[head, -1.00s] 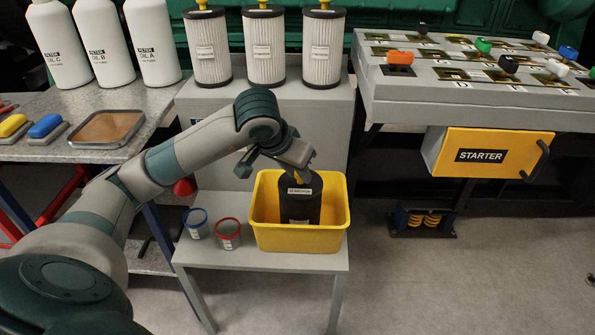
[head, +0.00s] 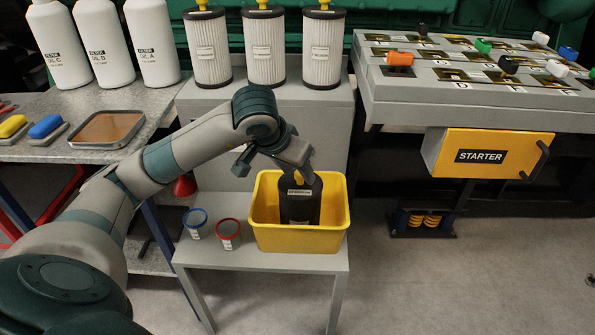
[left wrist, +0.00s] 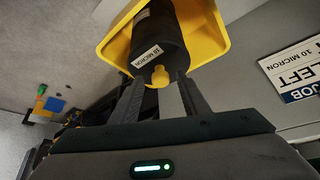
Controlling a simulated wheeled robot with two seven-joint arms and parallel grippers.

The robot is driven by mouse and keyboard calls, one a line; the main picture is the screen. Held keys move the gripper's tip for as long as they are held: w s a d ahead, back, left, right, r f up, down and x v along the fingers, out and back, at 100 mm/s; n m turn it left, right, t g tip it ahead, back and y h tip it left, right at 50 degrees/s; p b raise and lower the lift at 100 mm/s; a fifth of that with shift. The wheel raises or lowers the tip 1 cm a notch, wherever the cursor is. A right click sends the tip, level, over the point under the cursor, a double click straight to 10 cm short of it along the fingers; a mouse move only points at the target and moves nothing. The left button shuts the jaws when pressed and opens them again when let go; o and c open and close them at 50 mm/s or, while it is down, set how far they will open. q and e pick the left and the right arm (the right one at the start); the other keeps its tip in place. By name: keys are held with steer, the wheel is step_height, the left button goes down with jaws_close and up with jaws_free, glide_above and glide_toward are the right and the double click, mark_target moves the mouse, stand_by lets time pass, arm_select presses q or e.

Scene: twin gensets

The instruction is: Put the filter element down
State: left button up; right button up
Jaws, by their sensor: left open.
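The filter element is a black cylinder (head: 300,207) with a white 10 MICRON label and a yellow knob on top. It stands inside the yellow bin (head: 300,240) on the low grey stand. The left wrist view also shows the element (left wrist: 158,35) and its yellow knob (left wrist: 160,76). My left gripper (head: 299,177) is at the top of the element, with its jaws open and one finger on each side of the knob. The element's bottom is hidden by the bin wall. My right gripper is not in view.
A blue-rimmed cup (head: 196,224) and a red-rimmed cup (head: 228,234) stand left of the bin. White filters (head: 263,47) stand on the grey cabinet behind. A yellow STARTER box (head: 490,157) is at the right. The floor right of the stand is clear.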

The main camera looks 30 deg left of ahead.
arm_select(q)
steer(key=p+v, duration=0.1)
steer(key=v, duration=1)
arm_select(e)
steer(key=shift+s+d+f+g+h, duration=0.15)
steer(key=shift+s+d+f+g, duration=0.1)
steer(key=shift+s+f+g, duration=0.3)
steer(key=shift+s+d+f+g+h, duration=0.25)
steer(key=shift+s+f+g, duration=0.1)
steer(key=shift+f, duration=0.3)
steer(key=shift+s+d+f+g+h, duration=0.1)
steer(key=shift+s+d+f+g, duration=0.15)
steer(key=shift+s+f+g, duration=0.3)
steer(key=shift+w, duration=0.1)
